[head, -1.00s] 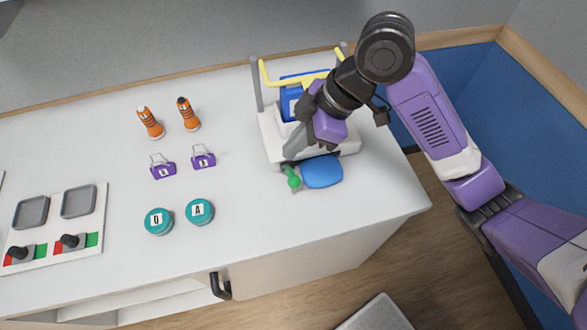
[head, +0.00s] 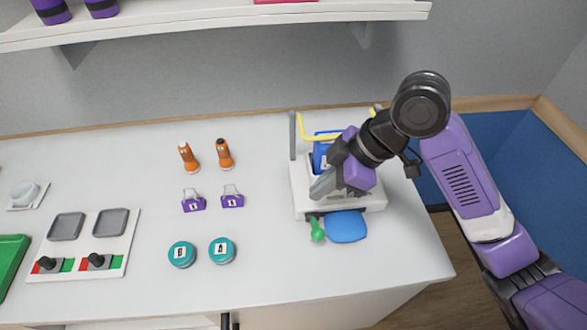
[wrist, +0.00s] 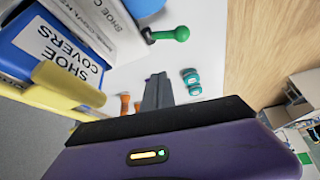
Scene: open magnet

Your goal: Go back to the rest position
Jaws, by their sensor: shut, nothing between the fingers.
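My gripper (head: 322,189) is shut and empty. In the head view it hangs over the white shoe-cover dispenser (head: 375,201) at the right end of the counter, its fingers pointing down-left. In the wrist view the shut fingers (wrist: 157,92) point toward the counter. The dispenser's blue box (wrist: 48,42) is labelled "SHOE COVERS" and lies close to my gripper in that view. My wrist and hand hide part of the dispenser in the head view.
A green-knobbed lever (head: 317,230) and a blue pad (head: 346,226) are at the dispenser's front. Orange bottles (head: 188,158), purple clips (head: 194,201) and teal jars (head: 182,254) stand to the left. A shelf (head: 200,25) hangs above. Bare counter (head: 265,170) lies between.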

